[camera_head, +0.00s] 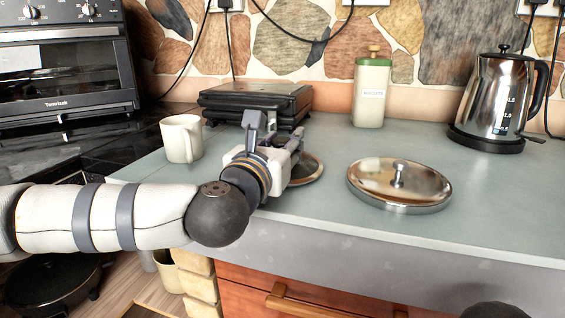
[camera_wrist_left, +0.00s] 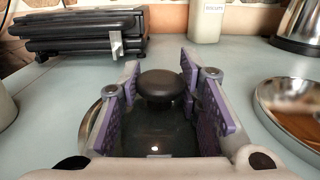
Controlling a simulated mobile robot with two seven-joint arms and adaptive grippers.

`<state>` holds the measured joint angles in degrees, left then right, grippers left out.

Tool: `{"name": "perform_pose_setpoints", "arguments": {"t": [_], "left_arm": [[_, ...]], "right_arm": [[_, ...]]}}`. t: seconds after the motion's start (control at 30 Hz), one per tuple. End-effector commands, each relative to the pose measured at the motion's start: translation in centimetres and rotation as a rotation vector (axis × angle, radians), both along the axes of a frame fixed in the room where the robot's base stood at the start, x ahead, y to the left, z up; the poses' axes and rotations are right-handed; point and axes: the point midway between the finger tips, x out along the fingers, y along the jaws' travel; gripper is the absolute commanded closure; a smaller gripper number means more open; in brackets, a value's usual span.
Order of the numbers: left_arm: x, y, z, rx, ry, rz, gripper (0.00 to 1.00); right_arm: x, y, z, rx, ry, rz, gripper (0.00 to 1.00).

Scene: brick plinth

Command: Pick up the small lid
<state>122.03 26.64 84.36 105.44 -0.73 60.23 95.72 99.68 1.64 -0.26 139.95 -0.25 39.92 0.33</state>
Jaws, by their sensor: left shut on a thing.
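The small lid (camera_head: 311,168) is a round dark glass lid with a metal rim and a black knob. In the head view it is mostly hidden behind my left gripper (camera_head: 290,150), near the counter's front edge. In the left wrist view the lid's black knob (camera_wrist_left: 164,88) sits between the purple pads of my left gripper (camera_wrist_left: 167,80), which is shut on it. The lid looks level and at or close to the counter; I cannot tell whether it touches. My right gripper is not in view.
A larger metal lid (camera_head: 378,187) lies to the right, also in the wrist view (camera_wrist_left: 272,112). A white mug (camera_head: 182,139) stands left, a black grill (camera_head: 257,100) behind. A biscuit canister (camera_head: 371,94) and kettle (camera_head: 497,98) stand at the back right.

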Motion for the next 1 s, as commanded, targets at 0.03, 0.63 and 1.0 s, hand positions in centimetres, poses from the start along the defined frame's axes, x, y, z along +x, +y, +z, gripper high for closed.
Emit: {"name": "perform_pose_setpoints", "arguments": {"t": [0.03, 0.63, 1.0], "left_arm": [[0.0, 0.0, -0.7, 0.008, 0.010, 0.001, 1.00], [-0.1, 0.0, 11.5, 0.004, -0.003, 0.000, 1.00], [-0.1, 0.0, 17.7, 0.004, 0.005, 0.000, 1.00]], "right_arm": [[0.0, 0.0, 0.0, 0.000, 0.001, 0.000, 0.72], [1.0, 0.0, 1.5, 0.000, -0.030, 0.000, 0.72], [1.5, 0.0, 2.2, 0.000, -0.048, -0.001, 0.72]]}}
